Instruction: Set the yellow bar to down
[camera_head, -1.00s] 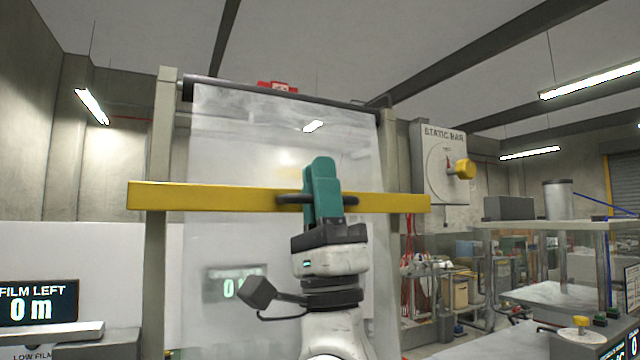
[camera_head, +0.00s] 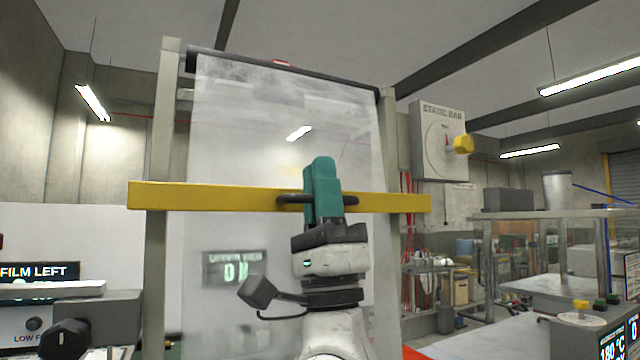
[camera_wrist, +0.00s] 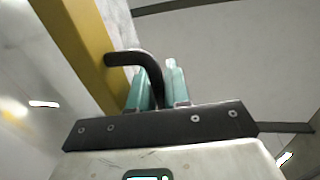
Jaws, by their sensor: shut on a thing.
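The yellow bar (camera_head: 225,197) runs level across the frame in the head view, in front of the hanging translucent film (camera_head: 285,120). A dark handle (camera_head: 350,200) sits at the bar's middle. My gripper (camera_head: 322,178), with teal fingers, is shut on this handle and hides its middle part. In the wrist view the yellow bar (camera_wrist: 78,45) slants along the left, and the dark handle (camera_wrist: 133,58) curves from it to between the teal fingers (camera_wrist: 158,82).
Two pale upright posts, left (camera_head: 158,250) and right (camera_head: 388,150), flank the film under a dark top roller (camera_head: 290,73). A static bar dial box (camera_head: 432,150) with a yellow knob hangs at right. A machine with a black knob (camera_head: 68,340) stands lower left.

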